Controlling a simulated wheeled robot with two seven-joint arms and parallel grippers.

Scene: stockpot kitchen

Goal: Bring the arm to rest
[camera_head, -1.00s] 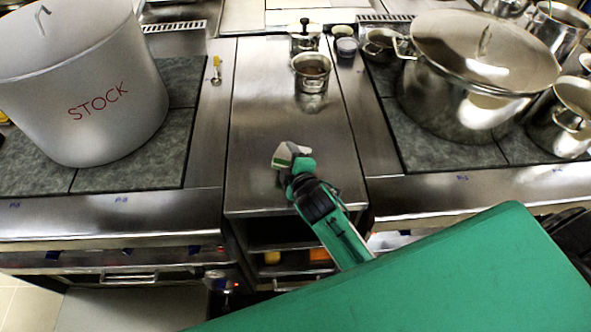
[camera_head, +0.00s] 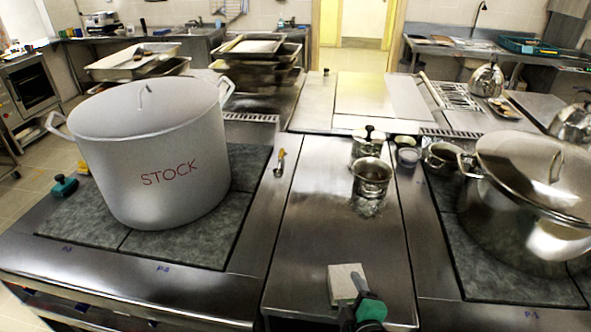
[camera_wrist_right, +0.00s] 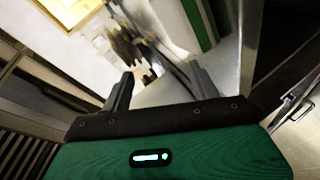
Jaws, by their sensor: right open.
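My right gripper (camera_head: 349,290) is at the bottom of the head view, over the front part of the steel worktop (camera_head: 320,235). A pale square shape shows at its end there; I cannot tell whether it belongs to the gripper. In the right wrist view, the two dark fingers of the right gripper (camera_wrist_right: 160,72) stand apart with nothing held between them. My left arm and gripper do not show.
A large stockpot (camera_head: 165,150) marked STOCK stands on the left hob. A lidded steel pot (camera_head: 520,215) stands on the right hob. Small pots (camera_head: 372,178) stand at the back of the middle worktop. A yellow-handled tool (camera_head: 280,162) lies beside the left hob.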

